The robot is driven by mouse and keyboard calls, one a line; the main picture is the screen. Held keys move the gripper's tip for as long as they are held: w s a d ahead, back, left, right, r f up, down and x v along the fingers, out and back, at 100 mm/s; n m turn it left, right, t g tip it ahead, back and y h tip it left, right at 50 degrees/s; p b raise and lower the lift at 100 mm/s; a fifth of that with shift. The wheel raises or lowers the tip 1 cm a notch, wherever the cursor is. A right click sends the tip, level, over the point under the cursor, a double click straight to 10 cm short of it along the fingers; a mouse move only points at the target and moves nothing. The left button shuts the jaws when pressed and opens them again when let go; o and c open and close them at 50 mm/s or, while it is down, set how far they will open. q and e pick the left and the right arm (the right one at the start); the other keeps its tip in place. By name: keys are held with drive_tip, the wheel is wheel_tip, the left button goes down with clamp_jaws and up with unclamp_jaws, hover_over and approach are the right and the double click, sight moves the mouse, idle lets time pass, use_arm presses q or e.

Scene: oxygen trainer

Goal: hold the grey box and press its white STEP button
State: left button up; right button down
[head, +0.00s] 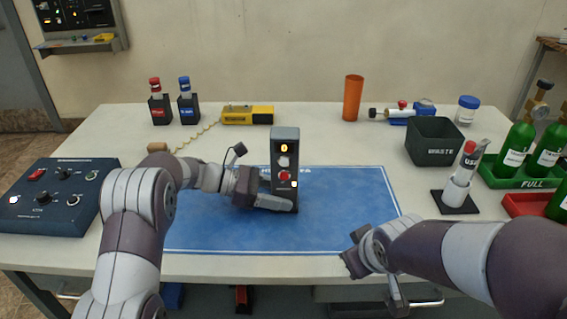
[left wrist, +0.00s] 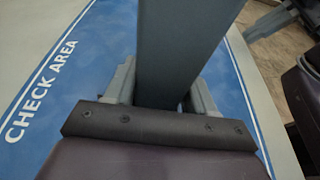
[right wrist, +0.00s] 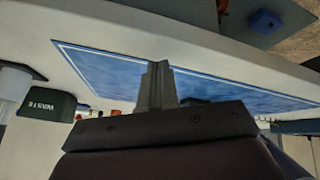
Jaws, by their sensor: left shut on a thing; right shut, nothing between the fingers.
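The grey box (head: 285,148) stands upright on the blue check-area mat (head: 340,215). Its front shows a lit orange digit, a round knob, a red button and a small white button (head: 294,184), which I take as STEP; the lettering is too small to read. My left gripper (head: 285,202) is shut on the lower part of the box, and the grey box (left wrist: 180,50) also shows between the fingers in the left wrist view. My right gripper (head: 352,262) is shut and empty near the mat's front right corner, apart from the box. It shows in the right wrist view (right wrist: 158,85).
A dark WASTE bin (head: 434,142) and a white cylinder on a black base (head: 458,190) stand at the right. A control panel (head: 58,195) is at the left. A yellow meter (head: 247,115) lies behind the box. The mat right of the box is clear.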

sight(284, 162)
use_arm(q)
drive_tip(key=shift+w+f, duration=0.1)
use_arm(e)
drive_tip(key=w+a+n+t+y, duration=0.1)
drive_tip(key=a, duration=0.1)
drive_tip(key=w+a+n+t+y, duration=0.1)
drive_tip(key=w+a, duration=0.1)
drive_tip(key=w+a+t+y, duration=0.1)
drive_tip(key=w, duration=0.1)
drive_tip(key=shift+a+r+n+t, duration=0.4)
drive_tip(key=a, duration=0.1)
drive_tip(key=a+r+n+t+y, duration=0.1)
drive_tip(key=w+a+y, duration=0.1)
drive_tip(key=shift+a+r+t, duration=0.1)
drive_tip(key=shift+r+t, duration=0.2)
drive_tip(key=shift+r, duration=0.05)
drive_tip(key=s+a+r+n+t+y, duration=0.4)
drive_tip(key=a+r+y, duration=0.1)
drive_tip(key=r+y, duration=0.2)
drive_tip(key=shift+a+r+t+y, duration=0.15)
drive_tip(key=shift+r+t+y, duration=0.25)
drive_tip(key=shift+r, duration=0.05)
drive_tip(key=w, duration=0.8)
drive_tip(key=shift+w+d, duration=0.3)
drive_tip(key=shift+d, duration=0.05)
drive_tip(key=shift+w, duration=0.45)
